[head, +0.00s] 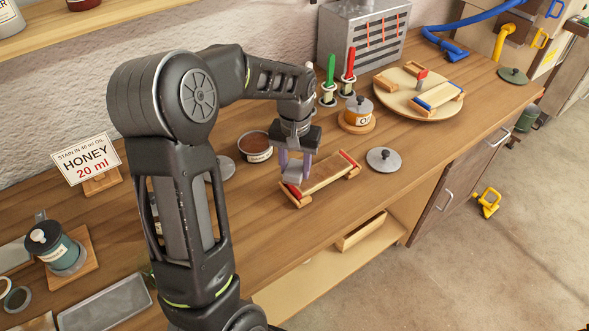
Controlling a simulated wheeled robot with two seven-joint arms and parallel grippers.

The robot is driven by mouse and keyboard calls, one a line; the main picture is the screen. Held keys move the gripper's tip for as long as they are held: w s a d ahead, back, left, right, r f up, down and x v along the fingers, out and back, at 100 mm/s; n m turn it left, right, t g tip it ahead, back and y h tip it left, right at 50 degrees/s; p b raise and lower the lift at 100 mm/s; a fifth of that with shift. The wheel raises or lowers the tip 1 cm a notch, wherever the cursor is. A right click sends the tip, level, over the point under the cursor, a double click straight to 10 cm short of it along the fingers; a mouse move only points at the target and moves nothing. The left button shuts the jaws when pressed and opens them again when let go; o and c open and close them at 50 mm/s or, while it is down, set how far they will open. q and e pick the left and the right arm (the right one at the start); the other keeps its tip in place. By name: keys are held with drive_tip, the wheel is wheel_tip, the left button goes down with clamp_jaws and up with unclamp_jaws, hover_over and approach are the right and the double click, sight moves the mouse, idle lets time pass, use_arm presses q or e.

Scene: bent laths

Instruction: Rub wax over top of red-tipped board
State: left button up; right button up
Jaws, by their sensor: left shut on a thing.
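The red-tipped board (325,174) is a light brown lath with red ends, resting across wooden end blocks on the bench. My left gripper (295,168) points down over its left end, shut on a small pale greyish block (294,178). The block is at or just above the board's top near the left red tip; I cannot tell whether it touches. An open tin (255,146) with dark brown contents stands behind and left of the board. My right gripper is out of view.
A round wooden board (399,103) holds a blue-tipped lath (437,96). A HONEY sign (88,160) stands left. The bench's front edge is close to the board.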

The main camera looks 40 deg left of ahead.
use_arm(q)
wheel_tip(320, 180, up, 2)
drive_tip(key=shift+s+a+r+p, duration=0.1)
drive_tip(key=shift+p, duration=0.45)
drive_tip(key=shift+r+p, duration=0.8)
drive_tip(key=shift+r, duration=0.3)
